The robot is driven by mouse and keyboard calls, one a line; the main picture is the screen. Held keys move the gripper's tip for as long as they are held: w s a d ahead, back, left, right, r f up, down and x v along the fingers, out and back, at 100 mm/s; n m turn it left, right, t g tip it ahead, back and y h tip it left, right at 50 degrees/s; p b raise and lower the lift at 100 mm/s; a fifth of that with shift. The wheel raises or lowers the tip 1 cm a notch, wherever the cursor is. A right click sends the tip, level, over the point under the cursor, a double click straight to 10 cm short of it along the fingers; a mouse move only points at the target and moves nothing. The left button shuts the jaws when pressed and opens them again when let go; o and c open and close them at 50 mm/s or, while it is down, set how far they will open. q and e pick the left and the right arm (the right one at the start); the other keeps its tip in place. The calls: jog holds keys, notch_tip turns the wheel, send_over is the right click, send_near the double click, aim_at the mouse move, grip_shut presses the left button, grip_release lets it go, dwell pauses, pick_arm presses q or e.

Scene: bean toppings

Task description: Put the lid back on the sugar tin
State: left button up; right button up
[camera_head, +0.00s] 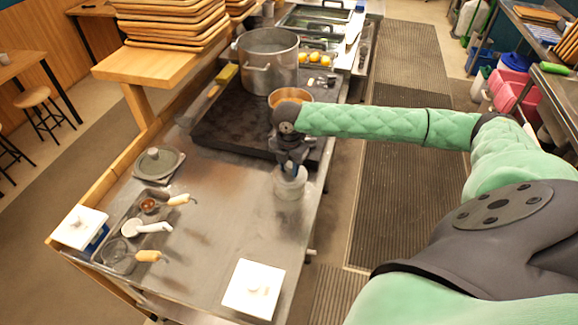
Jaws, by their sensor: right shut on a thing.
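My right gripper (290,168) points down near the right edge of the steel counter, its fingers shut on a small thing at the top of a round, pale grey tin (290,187). That small thing looks like the knob of a lid, but the fingers largely hide it. The lid's rim cannot be told apart from the tin, so I cannot tell whether the lid is seated or slightly above. The tin looks upright. My left gripper is out of view.
A black stove block (225,125) with a large steel pot (267,60) and a copper-coloured pan (290,96) lies behind. A dark lidded pot (158,163), a tray of ladles (128,262) and white square-topped containers (253,288) stand on the counter. The counter's middle is clear.

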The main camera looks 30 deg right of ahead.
jog(key=shift+f+p, duration=0.15)
jog(key=shift+p, duration=0.25)
dwell(0.5)
jog(key=o, duration=1.7)
jog(key=shift+r+p, duration=3.45)
jog(key=shift+r, duration=0.05)
jog(key=shift+c, duration=0.4)
